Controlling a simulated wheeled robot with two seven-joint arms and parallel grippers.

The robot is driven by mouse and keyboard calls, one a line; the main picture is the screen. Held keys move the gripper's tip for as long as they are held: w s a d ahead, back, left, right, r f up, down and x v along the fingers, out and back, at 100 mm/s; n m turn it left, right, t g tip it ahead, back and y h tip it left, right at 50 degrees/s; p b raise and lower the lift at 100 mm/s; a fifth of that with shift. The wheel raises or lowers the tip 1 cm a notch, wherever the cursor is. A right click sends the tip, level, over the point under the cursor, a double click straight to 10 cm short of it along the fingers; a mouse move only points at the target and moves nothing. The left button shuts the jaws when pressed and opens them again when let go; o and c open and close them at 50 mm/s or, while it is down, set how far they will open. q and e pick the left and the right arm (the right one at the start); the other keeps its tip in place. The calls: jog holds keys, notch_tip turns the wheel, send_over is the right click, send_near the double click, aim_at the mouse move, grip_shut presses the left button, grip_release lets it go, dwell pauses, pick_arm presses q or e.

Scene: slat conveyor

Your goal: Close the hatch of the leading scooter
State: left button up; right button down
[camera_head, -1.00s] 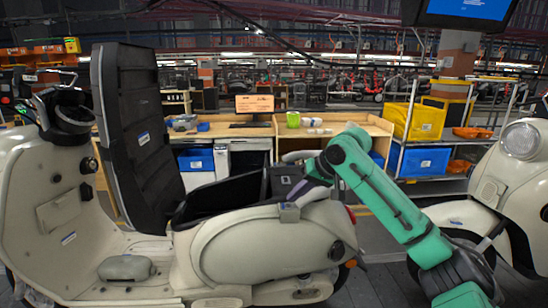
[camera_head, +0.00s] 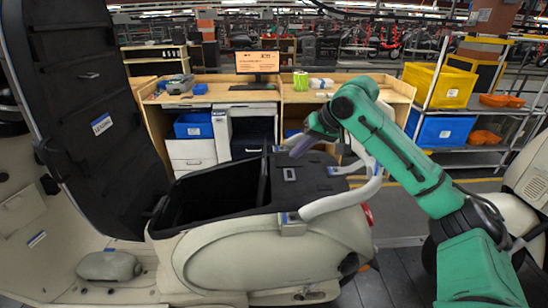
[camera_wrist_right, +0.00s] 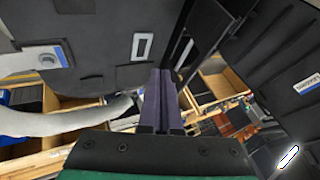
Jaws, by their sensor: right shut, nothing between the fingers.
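The cream scooter (camera_head: 250,250) fills the left of the head view. Its black hatch (camera_head: 75,100) stands open and nearly upright, leaning slightly left, with a white label inside. The open dark compartment (camera_head: 215,197) lies to the right of the hatch's foot. My right gripper (camera_head: 299,148) is shut and empty, above the black rear deck and right of the hatch, apart from it. In the right wrist view the shut purple fingers (camera_wrist_right: 160,100) point toward the scooter, and the labelled hatch (camera_wrist_right: 285,75) shows at right. My left gripper is out of view.
A white grab rail (camera_head: 340,201) curves around the scooter's rear below my right arm. Another cream scooter (camera_head: 528,175) is partly visible at the right edge. Behind are a wooden workbench (camera_head: 350,95) and a shelf with a yellow bin (camera_head: 440,85) and a blue bin (camera_head: 443,131).

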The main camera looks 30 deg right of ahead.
jog(key=p+x, duration=0.1)
jog(key=x, duration=0.2)
jog(key=p+x, duration=0.1)
jog(key=x, duration=0.2)
jog(key=shift+w+d+f, duration=0.1)
jog(key=shift+w+d, duration=0.1)
jog(key=shift+w, duration=0.15)
jog(key=a, duration=0.1)
jog(key=w+a+p, duration=0.1)
jog(key=a+p, duration=0.1)
jog(key=shift+w+f, duration=0.1)
jog(key=shift+w, duration=0.25)
jog(key=shift+s+a, duration=0.15)
jog(key=shift+a, duration=0.25)
jog(key=shift+d, duration=0.15)
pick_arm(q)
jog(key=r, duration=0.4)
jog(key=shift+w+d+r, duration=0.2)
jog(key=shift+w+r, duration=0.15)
pick_arm(e)
jog(key=shift+f, duration=0.1)
